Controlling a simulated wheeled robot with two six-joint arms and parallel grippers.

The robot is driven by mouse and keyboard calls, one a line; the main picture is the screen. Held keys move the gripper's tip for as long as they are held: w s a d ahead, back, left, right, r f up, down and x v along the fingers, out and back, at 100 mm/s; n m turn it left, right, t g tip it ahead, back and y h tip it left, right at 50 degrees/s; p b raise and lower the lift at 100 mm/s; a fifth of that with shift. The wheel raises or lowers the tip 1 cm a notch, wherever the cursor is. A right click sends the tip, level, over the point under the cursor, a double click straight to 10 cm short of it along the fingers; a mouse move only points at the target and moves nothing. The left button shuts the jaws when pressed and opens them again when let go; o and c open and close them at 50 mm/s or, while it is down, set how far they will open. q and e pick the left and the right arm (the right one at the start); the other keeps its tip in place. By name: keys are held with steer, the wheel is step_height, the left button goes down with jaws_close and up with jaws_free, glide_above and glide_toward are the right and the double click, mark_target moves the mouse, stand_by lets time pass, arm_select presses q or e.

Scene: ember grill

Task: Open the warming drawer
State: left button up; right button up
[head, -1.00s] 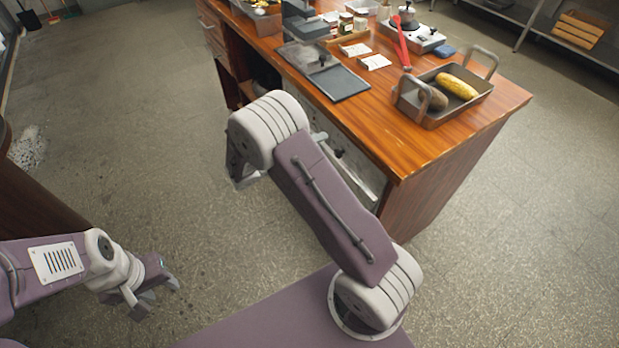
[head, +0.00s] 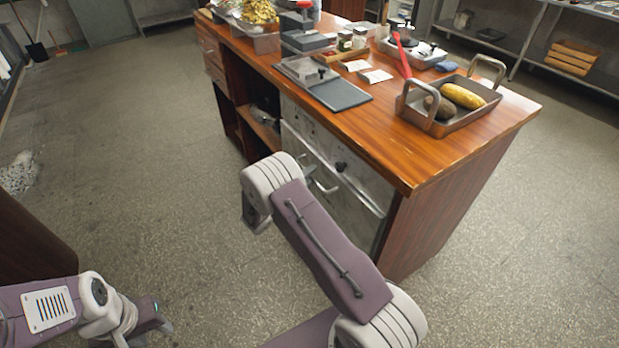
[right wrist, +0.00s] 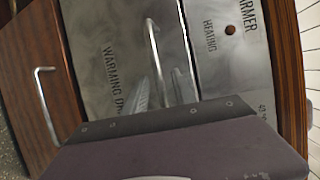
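The warming drawer (right wrist: 105,45) is a grey metal front with lettering, seen turned in the right wrist view. In the head view its worn front (head: 345,196) is in the near side of the wooden counter. A silver bar handle (right wrist: 152,48) runs down the front; its lower end meets my right gripper (right wrist: 163,92). The ridged metal fingers are at the handle, but their gap and any grip are unclear. In the head view my right forearm hides most of that gripper. My left gripper (head: 148,332) hangs low at the left, partly cut off, fingers apart, away from the counter.
The warmer panel (right wrist: 212,62) with a small knob lies beside the drawer. A wooden front with its own handle (right wrist: 46,108) is on the other side. On the counter (head: 405,150) stand a pan (head: 452,118) with food and a dark tray (head: 340,94).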

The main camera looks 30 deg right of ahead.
steer(key=shift+w+d, duration=0.1)
steer(key=shift+d, duration=0.1)
jaws_close()
stand_by(1.3)
